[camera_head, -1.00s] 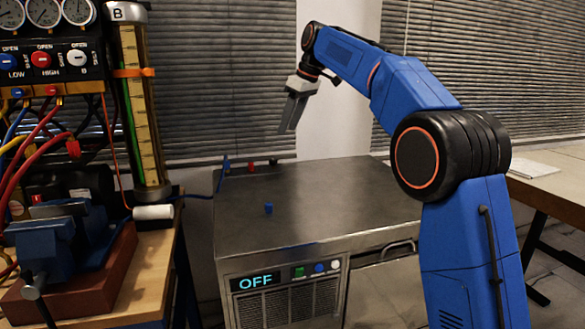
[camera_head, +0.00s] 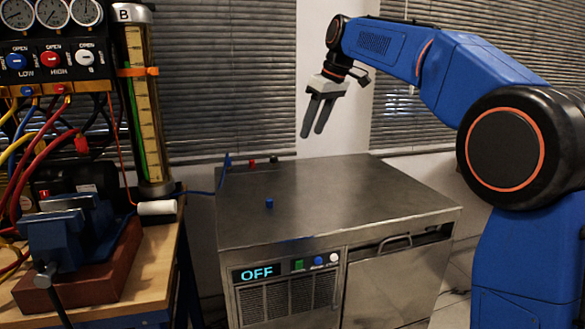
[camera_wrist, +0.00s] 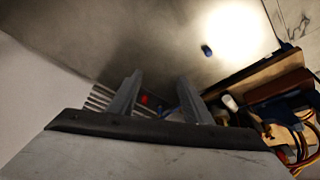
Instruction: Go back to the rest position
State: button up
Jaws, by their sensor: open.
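My gripper (camera_head: 318,116) hangs from my blue arm above the back right part of the steel cabinet top, pointing down and a little to the left. Its two grey fingers are apart with nothing between them. In the wrist view my gripper (camera_wrist: 158,92) shows its fingers spread, with the cabinet top beyond them. A small blue cap (camera_head: 269,203) stands on the cabinet top, well apart from the fingers; it also shows in the wrist view (camera_wrist: 207,50).
At left, a wooden bench (camera_head: 150,275) carries a blue vise (camera_head: 60,240), hoses and a tall gauge tube (camera_head: 143,110). Blinds are behind.

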jog(key=s+d+f+m+h, duration=0.1)
jog(key=s+d+f+m, duration=0.1)
jog(key=s+d+f, duration=0.4)
jog(key=s+d+f+m+t, duration=0.1)
jog(key=s+d+f+m, duration=0.2)
jog(key=s, duration=1.4)
jog(key=s+d+f+m+h, duration=0.1)
jog(key=s+d+f+m, duration=0.2)
jog(key=s+d+f, duration=0.7)
jog(key=shift+s+d+f+t+h, duration=0.35)
jog(key=shift+s+d, duration=0.2)
jog(key=shift+s, duration=0.25)
jog(key=s+d+f, duration=0.1)
jog(key=s+f, duration=0.2)
jog(key=s+d+f+m, duration=0.1)
jog(key=s+f, duration=0.2)
jog(key=f, duration=0.1)
jog(key=s+f+m, duration=0.1)
jog(key=s+f, duration=0.2)
jog(key=shift+s+d+f+h, duration=0.1)
jog(key=shift+d+f+h, duration=0.2)
jog(key=shift+d+h, duration=0.1)
jog(key=shift+c, duration=0.3)
